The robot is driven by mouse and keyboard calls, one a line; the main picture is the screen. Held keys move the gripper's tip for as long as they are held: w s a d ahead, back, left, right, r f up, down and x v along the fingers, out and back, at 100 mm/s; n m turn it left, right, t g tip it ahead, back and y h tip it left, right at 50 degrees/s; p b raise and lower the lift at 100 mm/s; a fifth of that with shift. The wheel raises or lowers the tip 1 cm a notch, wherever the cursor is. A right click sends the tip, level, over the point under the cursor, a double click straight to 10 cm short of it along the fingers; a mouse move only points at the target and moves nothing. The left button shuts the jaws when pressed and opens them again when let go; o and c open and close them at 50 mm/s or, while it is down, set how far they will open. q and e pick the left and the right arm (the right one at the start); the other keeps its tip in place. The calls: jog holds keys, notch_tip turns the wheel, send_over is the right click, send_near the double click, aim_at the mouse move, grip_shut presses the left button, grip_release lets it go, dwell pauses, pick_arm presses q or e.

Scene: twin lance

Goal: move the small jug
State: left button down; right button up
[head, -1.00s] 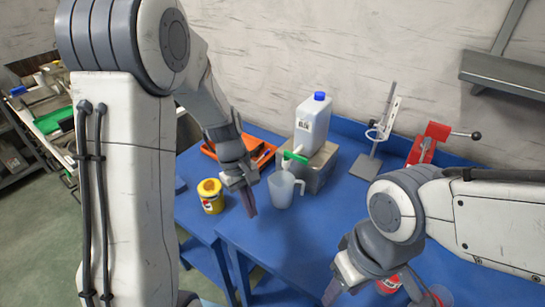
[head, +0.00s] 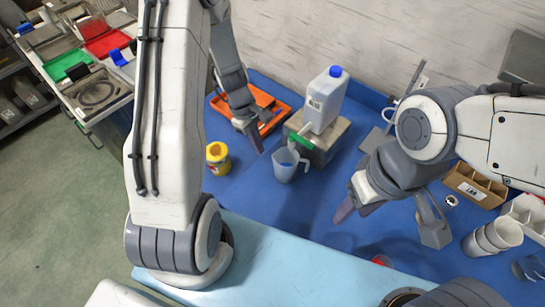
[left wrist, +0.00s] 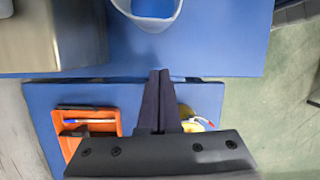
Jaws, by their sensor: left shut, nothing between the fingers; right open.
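The small jug (head: 286,168) is a translucent pale cup. It stands upright on the blue bench, just in front of the metal block and close to the green tap. In the left wrist view its rim (left wrist: 172,20) shows at the top edge, cut off by the frame. My left gripper (head: 258,150) is shut and empty, a little left of the jug and apart from it. Its closed fingers (left wrist: 159,75) point toward the jug in the left wrist view. My right gripper (head: 350,202) is open and empty, right of the jug and nearer to me.
A canister (head: 325,100) with a blue cap stands on a metal block (head: 331,147) behind the jug. An orange tray (head: 269,107) and a yellow container (head: 217,160) are at left. A cardboard box (head: 475,185) and stacked cups (head: 490,240) are at right.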

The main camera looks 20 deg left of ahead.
aim_at(281, 166)
pick_arm(q)
jog(key=x, duration=0.3)
jog(key=shift+s+d+f, duration=0.15)
jog(key=shift+d+f, duration=0.05)
jog(key=shift+s+d+r+p, duration=0.1)
jog(key=shift+s+d+p, duration=0.05)
jog(key=shift+d, duration=0.45)
jog(key=shift+s+d+r+p, duration=0.15)
jog(key=shift+s+d, duration=0.05)
jog(key=shift+d, duration=0.45)
jog(key=shift+s+d, duration=0.15)
jog(key=shift+d, duration=0.35)
jog(key=shift+f, duration=0.1)
jog(key=shift+s+d+f+b, duration=0.15)
jog(key=shift+d+b, duration=0.1)
jog(key=shift+d, duration=0.35)
jog(key=shift+s+d+r+b, duration=0.1)
jog(key=shift+s+d+b, duration=0.15)
jog(key=shift+d, duration=0.75)
jog(key=shift+a, duration=0.1)
